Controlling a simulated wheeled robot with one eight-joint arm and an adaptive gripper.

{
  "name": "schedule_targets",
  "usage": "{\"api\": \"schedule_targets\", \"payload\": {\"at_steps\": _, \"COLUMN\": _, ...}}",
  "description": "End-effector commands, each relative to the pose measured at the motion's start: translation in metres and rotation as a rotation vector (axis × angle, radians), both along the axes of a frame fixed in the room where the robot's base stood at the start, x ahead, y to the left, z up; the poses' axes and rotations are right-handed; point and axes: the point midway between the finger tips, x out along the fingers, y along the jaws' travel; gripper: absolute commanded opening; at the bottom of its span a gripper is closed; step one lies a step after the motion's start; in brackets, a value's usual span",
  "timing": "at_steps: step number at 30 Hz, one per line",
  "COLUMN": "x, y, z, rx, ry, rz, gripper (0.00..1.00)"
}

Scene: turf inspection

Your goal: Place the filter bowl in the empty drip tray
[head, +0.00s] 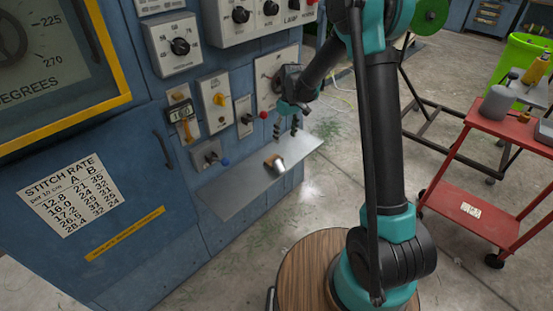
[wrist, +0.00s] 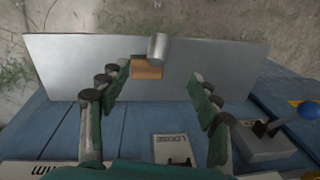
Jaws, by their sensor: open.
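A small silver cylinder (wrist: 158,47) and a brown-orange block-like piece (wrist: 147,68) sit together on a flat grey metal shelf (head: 225,188). In the head view they show as one small brown and silver item (head: 275,164). I cannot tell whether they are one object or which is the filter bowl. My gripper (head: 287,128) is open, above the shelf near the panel. In the wrist view its spread fingers (wrist: 157,80) point toward the item, with nothing gripped. No thing is clearly recognisable as a drip tray, unless it is this shelf.
The shelf juts from a blue control cabinet (head: 130,150) with knobs, switches and a blue-knobbed lever (wrist: 300,110) close to my fingers. A red cart (head: 470,207) with containers and a green bin (head: 525,55) stand at right. Much of the shelf is bare.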

Motion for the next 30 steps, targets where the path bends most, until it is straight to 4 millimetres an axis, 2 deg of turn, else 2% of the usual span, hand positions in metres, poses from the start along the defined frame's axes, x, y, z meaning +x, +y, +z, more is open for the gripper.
{"api": "schedule_targets", "payload": {"at_steps": 7, "x": 0.004, "y": 0.010, "z": -0.021, "rx": -0.001, "ry": 0.012, "rz": 0.024, "gripper": 0.63}}
{"api": "schedule_targets", "payload": {"at_steps": 21, "x": -0.003, "y": 0.017, "z": -0.109, "rx": 0.000, "ry": 0.012, "rz": 0.023, "gripper": 0.63}}
{"api": "schedule_targets", "payload": {"at_steps": 24, "x": -0.004, "y": 0.018, "z": -0.121, "rx": -0.001, "ry": 0.011, "rz": 0.023, "gripper": 0.63}}
{"api": "schedule_targets", "payload": {"at_steps": 30, "x": -0.005, "y": 0.018, "z": -0.132, "rx": -0.001, "ry": 0.011, "rz": 0.023, "gripper": 0.63}}
